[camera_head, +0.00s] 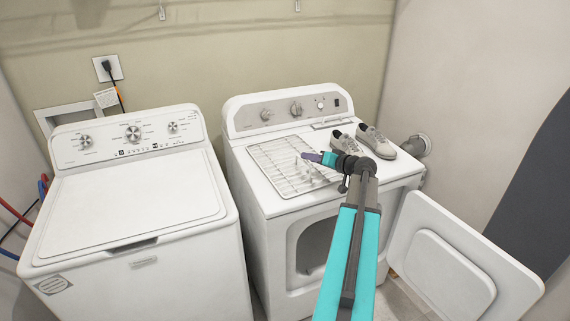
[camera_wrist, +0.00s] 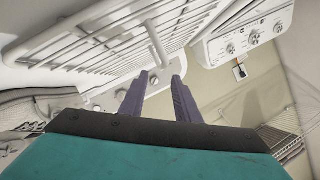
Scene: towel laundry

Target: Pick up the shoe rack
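The shoe rack (camera_head: 272,160), a white wire grid, lies flat on top of the right-hand machine. My gripper (camera_head: 304,156) is at the rack's right part, its purple fingers pointing left over the grid. In the wrist view the rack's slats (camera_wrist: 120,50) fill the upper left, and a rack bar (camera_wrist: 156,42) runs down toward the gap between my fingertips (camera_wrist: 159,76). The fingers stand apart with a gap and no rack part is clearly clamped. Whether they touch the rack I cannot tell. My wrist hides part of the rack's right side.
A wall lies behind.

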